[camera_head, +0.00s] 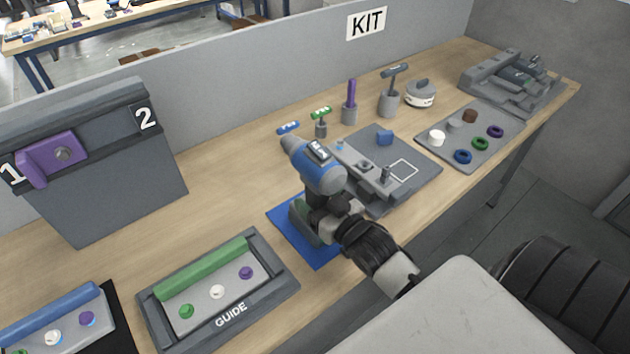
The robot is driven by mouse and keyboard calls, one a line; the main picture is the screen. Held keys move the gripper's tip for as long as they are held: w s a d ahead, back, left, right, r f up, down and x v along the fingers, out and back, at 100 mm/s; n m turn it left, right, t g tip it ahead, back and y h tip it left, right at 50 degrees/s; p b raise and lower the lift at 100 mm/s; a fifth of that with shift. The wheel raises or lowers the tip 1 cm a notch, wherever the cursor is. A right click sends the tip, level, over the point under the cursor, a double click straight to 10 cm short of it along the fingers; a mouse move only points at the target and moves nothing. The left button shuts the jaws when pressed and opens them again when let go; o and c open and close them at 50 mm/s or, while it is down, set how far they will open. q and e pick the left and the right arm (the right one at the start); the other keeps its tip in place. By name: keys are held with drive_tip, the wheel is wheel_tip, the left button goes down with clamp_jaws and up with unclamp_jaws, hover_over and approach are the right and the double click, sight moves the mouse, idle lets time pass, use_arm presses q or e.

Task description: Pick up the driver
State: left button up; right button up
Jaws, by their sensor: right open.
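The driver (318,178), with a blue and grey body, stands upright on a blue mat (313,252) near the front edge of the bench. My right gripper (326,212) is open at the driver's handle, just below the body. Its fingers partly hide the handle, and I cannot tell whether they touch it. My left gripper is not in view.
A grey fixture plate (425,165) lies close behind and right of the driver. A guide tray (160,318) sits to the left. Upright tools in holders, including a purple one (351,95), stand behind. A grey panel (240,72) bounds the back.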

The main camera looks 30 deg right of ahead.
drive_tip(key=shift+w, duration=0.5)
drive_tip(key=shift+s, duration=0.1)
drive_tip(key=shift+c, duration=1.3)
drive_tip(key=c, duration=1)
drive_tip(key=shift+r, duration=0.1)
clamp_jaws()
